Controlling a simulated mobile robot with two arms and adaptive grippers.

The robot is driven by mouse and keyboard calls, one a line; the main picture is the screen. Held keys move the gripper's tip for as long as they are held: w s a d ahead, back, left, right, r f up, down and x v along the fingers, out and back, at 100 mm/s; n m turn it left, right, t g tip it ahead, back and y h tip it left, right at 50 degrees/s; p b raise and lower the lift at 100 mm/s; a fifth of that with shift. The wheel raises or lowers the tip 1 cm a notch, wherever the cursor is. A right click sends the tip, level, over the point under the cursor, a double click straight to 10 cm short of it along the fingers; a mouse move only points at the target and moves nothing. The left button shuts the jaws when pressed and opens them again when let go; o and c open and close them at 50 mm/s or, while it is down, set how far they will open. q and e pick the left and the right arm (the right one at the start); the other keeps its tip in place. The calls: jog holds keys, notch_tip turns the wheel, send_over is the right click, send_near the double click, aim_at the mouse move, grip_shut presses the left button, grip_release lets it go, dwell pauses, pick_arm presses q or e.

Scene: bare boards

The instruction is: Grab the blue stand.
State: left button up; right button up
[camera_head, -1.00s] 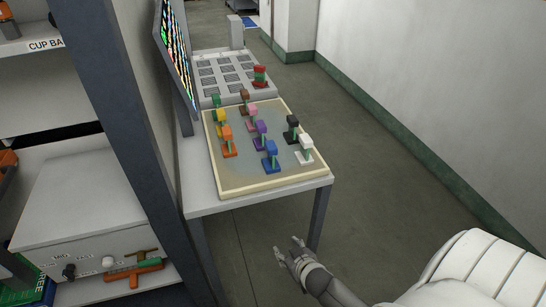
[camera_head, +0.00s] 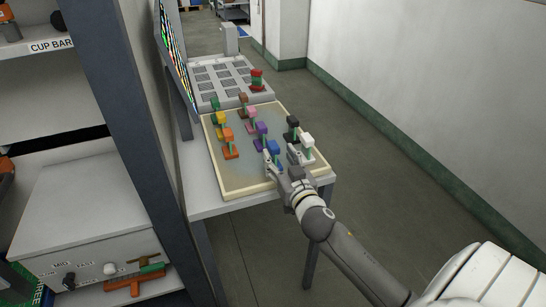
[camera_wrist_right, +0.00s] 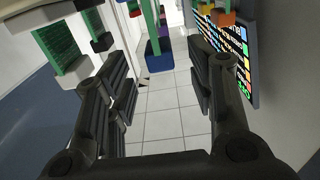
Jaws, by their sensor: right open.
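The blue stand (camera_head: 274,147) is at the near edge of the board, with a blue block on top and a green stem. My right gripper (camera_head: 281,158) is open around or just short of it, one finger on each side in the head view, and partly hides its base. In the right wrist view a blue block (camera_wrist_right: 159,55) with a green stem shows ahead between the open fingers (camera_wrist_right: 150,75), apart from both. I cannot tell how deep between the fingers it is. My left gripper is not in view.
The white stand (camera_head: 308,142) is close to the gripper's right finger, and the black stand (camera_head: 292,123) is behind it. The purple stand (camera_head: 262,130) is just behind the blue one. Other coloured stands fill the board (camera_head: 226,187). A grey tray (camera_head: 226,78) with a red piece lies behind.

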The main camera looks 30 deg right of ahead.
aim_at(276, 152)
jog(key=shift+w+d+r, duration=0.15)
jog(key=shift+w, duration=0.45)
jog(key=x, duration=0.4)
jog(key=shift+w+p, duration=0.15)
jog(key=shift+p, duration=0.25)
grip_shut()
